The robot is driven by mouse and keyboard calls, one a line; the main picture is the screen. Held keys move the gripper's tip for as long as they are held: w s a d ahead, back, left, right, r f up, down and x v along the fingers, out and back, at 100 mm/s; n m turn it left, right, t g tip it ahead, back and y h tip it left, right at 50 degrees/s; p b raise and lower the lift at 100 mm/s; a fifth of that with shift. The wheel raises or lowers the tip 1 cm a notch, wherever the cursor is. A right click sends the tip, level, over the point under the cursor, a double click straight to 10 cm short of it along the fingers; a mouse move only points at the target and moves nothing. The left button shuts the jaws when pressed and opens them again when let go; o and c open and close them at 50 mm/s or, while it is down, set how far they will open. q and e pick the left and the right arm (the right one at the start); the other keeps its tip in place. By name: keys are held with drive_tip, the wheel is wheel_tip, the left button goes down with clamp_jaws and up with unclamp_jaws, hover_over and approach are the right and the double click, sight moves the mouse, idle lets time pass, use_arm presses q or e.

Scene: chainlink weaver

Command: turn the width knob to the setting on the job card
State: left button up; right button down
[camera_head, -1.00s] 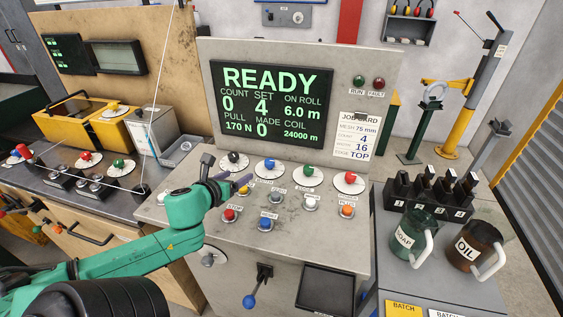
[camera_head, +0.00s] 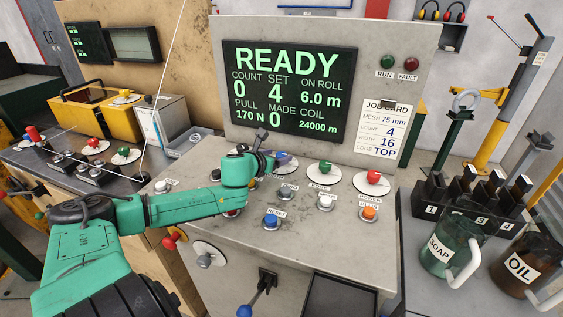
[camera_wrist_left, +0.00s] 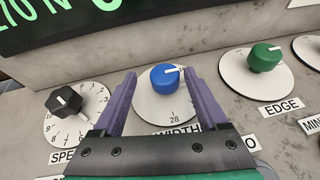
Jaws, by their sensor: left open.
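The blue width knob (camera_wrist_left: 165,77) sits on a white dial above the WIDTH label in the left wrist view. Its white mark points right; of the dial numbers, 28 reads at the bottom. My left gripper (camera_wrist_left: 160,74) is open, with one purple finger on each side of the knob; I cannot tell whether they touch it. In the head view the blue knob (camera_head: 283,158) shows just beyond the gripper (camera_head: 268,162). The job card (camera_head: 386,130) on the upright panel reads width 16. My right gripper is not in view.
A black speed knob (camera_wrist_left: 64,101) stands left of the fingers, and a green edge knob (camera_wrist_left: 264,57) stands right. A red knob (camera_head: 374,177) is further right. Push buttons, including a blue one (camera_head: 272,221), line the nearer console. The display (camera_head: 290,92) reads READY.

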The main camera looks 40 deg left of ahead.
use_arm(q)
drive_tip(key=shift+w+a+f, duration=0.1)
drive_tip(key=shift+w+f, duration=0.05)
drive_tip(key=shift+w, duration=0.55)
drive_tip(key=shift+w+d+f, duration=0.2)
drive_tip(key=shift+w, duration=0.25)
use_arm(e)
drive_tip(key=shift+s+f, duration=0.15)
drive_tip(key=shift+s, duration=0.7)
use_arm(q)
drive_tip(key=shift+c, duration=0.3)
clamp_jaws()
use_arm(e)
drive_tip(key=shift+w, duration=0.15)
